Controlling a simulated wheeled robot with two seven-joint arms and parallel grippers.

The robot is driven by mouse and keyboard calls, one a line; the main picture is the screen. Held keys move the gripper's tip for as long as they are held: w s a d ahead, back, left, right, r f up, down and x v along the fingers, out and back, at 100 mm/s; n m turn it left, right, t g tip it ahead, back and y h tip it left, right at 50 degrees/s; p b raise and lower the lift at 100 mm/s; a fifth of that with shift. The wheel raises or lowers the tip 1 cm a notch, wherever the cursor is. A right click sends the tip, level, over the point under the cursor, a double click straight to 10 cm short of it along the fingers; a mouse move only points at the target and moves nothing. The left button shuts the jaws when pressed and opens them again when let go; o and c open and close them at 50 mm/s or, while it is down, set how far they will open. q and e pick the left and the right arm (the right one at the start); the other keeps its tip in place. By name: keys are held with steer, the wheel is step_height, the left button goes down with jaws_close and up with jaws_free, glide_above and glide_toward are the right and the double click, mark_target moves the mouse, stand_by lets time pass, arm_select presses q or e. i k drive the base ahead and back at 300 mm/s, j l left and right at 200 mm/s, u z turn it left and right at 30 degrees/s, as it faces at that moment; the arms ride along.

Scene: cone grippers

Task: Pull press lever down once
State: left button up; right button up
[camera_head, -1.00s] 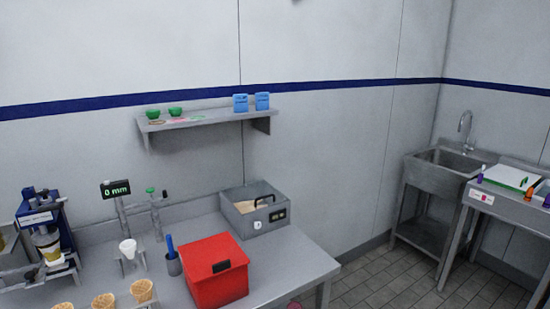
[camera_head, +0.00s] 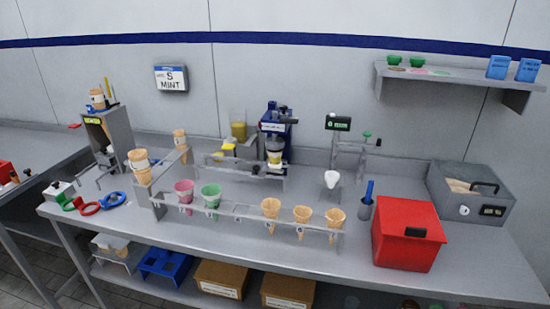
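A blue machine (camera_head: 279,127) stands at the back middle of the steel bench, with a dark arm sticking out to its right and a clear cup with yellow contents under it. To its right, a post carries a small black display (camera_head: 338,123) with green digits. Beside that post is a metal stand with a green-topped knob (camera_head: 367,134) and a side arm. I cannot tell for sure which of these parts is the press lever. Neither of my grippers is in view.
A front rack (camera_head: 240,229) holds several cones and pink and green cups. A red box (camera_head: 406,233) and a grey lidded unit (camera_head: 470,191) stand at the right. Coloured rings (camera_head: 90,207) lie at the left. A wall shelf (camera_head: 455,80) is above right. Boxes (camera_head: 221,278) sit below.

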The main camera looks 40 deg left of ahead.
mark_target(282, 120)
steer(key=u, duration=1.25)
steer(key=i+l, duration=0.1)
steer(key=l, duration=0.5)
steer(key=i, duration=0.15)
steer(key=l+z, duration=0.05)
